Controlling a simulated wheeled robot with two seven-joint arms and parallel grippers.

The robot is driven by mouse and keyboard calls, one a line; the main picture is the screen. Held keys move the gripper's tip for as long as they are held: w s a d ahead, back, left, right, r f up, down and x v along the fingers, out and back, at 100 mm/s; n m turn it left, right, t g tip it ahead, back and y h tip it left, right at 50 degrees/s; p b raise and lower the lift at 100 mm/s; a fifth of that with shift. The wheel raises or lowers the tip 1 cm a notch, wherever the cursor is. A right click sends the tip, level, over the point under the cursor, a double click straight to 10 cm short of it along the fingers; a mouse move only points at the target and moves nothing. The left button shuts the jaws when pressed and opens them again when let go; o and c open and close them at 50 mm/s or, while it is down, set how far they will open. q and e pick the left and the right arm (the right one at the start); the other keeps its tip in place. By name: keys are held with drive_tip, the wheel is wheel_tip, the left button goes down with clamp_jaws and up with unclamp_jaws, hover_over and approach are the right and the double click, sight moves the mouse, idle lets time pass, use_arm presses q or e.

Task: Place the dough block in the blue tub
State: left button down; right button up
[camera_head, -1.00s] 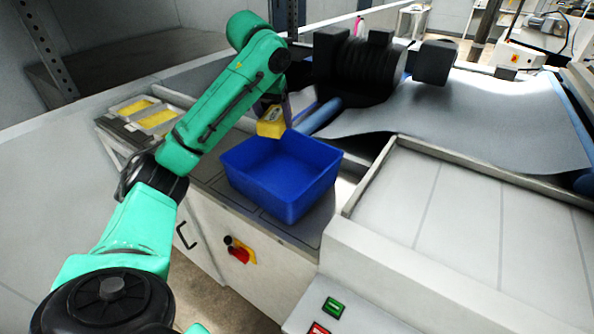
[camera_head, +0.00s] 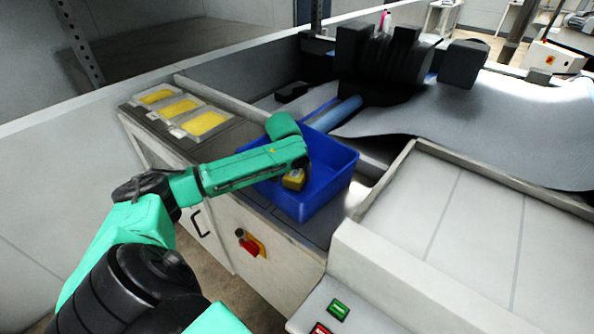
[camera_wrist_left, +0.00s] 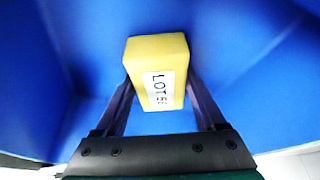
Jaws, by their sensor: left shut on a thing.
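The dough block (camera_wrist_left: 157,62) is a yellow block with a white label in the left wrist view. My left gripper (camera_wrist_left: 160,100) is shut on it, with a finger on each side. In the head view the block (camera_head: 294,180) hangs inside the outline of the blue tub (camera_head: 337,186), and my left arm covers part of the tub. The wrist view shows blue tub walls around the block. I cannot tell whether the block touches the tub floor. My right gripper is not in view.
Several yellow slabs (camera_head: 207,124) lie on the panel left of the tub. A red and yellow switch (camera_head: 250,243) is on the front below. Dark rollers (camera_head: 380,60) and a grey sheet (camera_head: 470,120) lie behind. A pale raised bed (camera_head: 450,215) stands to the right.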

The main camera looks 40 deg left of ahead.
use_arm(q)
unclamp_jaws()
drive_tip(key=shift+f, duration=0.1)
drive_tip(key=b+v, duration=0.1)
drive_tip(key=v, duration=1.1)
drive_tip(key=shift+b, duration=0.35)
drive_tip(key=shift+w, duration=0.1)
